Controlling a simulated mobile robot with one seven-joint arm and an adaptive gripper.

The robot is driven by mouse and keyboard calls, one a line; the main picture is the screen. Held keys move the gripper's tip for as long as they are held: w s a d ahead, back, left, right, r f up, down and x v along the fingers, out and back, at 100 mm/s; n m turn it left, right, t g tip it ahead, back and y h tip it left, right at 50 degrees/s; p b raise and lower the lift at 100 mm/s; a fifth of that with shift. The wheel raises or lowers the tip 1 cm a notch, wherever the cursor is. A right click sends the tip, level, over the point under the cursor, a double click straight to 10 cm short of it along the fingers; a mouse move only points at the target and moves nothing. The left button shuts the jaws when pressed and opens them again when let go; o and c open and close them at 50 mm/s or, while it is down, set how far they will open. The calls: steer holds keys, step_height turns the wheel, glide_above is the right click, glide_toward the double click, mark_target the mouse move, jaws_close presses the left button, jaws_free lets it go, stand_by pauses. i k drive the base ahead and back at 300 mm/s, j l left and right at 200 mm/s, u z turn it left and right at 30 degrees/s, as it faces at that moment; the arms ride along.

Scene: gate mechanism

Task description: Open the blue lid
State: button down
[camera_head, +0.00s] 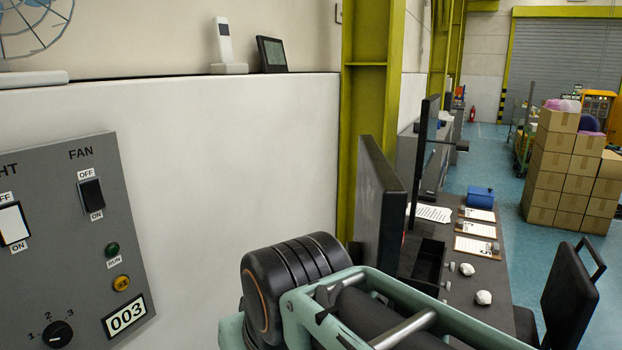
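A small blue box (480,197) stands on the far part of the dark desk, right of the monitors. Its top is also blue, and it is the only blue lidded-looking thing I can make out. It is too small and far to tell the lid's edge or hinge clearly, though the top looks flat. Part of my own arm, in black and pale green, fills the bottom middle of the picture, well nearer than the box. My gripper is not in the picture.
A grey control panel (70,240) is on the near left wall. Dark monitors (378,205) line the desk (462,312). Clipboards (477,246), an open black tray (428,263) and white lumps (483,297) lie there. A black chair (568,295) stands right; stacked cartons (565,178) stand beyond.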

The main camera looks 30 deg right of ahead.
mark_target(489, 192)
steer(key=z, duration=2.9)
steer(key=l+z, duration=0.2)
steer(key=z, duration=0.25)
steer(key=l+z, duration=0.2)
steer(key=z, duration=0.2)
steer(key=i+l+z, duration=0.1)
steer(key=l, duration=0.25)
steer(key=i+l+z, duration=0.1)
steer(key=l, duration=0.3)
steer(key=i+l+u, duration=0.15)
steer(key=i+l, duration=0.55)
steer(key=i+u, duration=0.35)
steer(key=i+l+u, duration=0.25)
steer(key=i+u, duration=0.6)
steer(key=i, duration=0.7)
